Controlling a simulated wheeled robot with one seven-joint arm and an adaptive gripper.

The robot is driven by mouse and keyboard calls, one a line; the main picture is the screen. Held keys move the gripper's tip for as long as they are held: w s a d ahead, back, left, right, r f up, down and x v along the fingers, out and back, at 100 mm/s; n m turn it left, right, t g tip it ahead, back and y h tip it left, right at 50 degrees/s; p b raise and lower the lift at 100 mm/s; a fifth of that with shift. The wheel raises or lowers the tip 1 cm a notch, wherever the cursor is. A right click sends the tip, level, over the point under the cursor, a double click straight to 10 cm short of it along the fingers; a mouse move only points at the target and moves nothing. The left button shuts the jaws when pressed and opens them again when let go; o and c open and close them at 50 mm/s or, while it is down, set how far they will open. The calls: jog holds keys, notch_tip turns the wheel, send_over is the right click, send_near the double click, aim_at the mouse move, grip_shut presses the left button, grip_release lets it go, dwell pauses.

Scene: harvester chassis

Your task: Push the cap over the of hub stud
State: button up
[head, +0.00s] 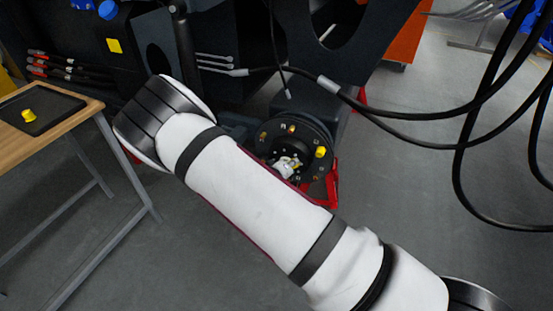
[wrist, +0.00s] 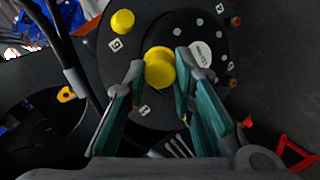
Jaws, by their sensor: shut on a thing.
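The round dark hub (head: 262,133) stands low behind my arm in the head view. It fills the upper middle of the wrist view (wrist: 140,103). My gripper (wrist: 160,75) is shut on a yellow cap (wrist: 159,70), which sits between the fingertips right in front of the hub face. I cannot tell how far the cap is over a stud, as it hides what is behind it. A second yellow cap (wrist: 122,22) is on the hub, up and left of the held one. Yellow caps also show on the hub in the head view (head: 320,152).
A wooden table (head: 75,118) at left carries a dark tray (head: 58,103) with another yellow cap (head: 28,115). Black cables (head: 415,115) hang on the right. A red stand (head: 333,190) is under the hub. Dark chassis parts surround it; the floor at right is open.

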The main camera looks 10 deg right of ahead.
jog(key=w+a+r+n+t+h+b, duration=0.1)
jog(key=w+a+r+t+h+b, duration=0.1)
jog(key=b, duration=0.6)
jog(key=shift+w+a+r+t, duration=0.75)
jog(key=shift+w+t, duration=0.35)
jog(key=shift+t, duration=0.4)
jog(key=shift+d, duration=0.1)
jog(key=shift+b+x, duration=0.75)
jog(key=shift+x, duration=2.2)
jog(key=shift+b+x, duration=0.3)
jog(key=shift+x, duration=0.5)
jog(key=shift+w+d, duration=0.25)
jog(key=shift+w, duration=0.05)
jog(key=shift+w+d+b, duration=0.3)
jog(key=shift+w+d, duration=0.05)
jog(key=shift+w, duration=0.15)
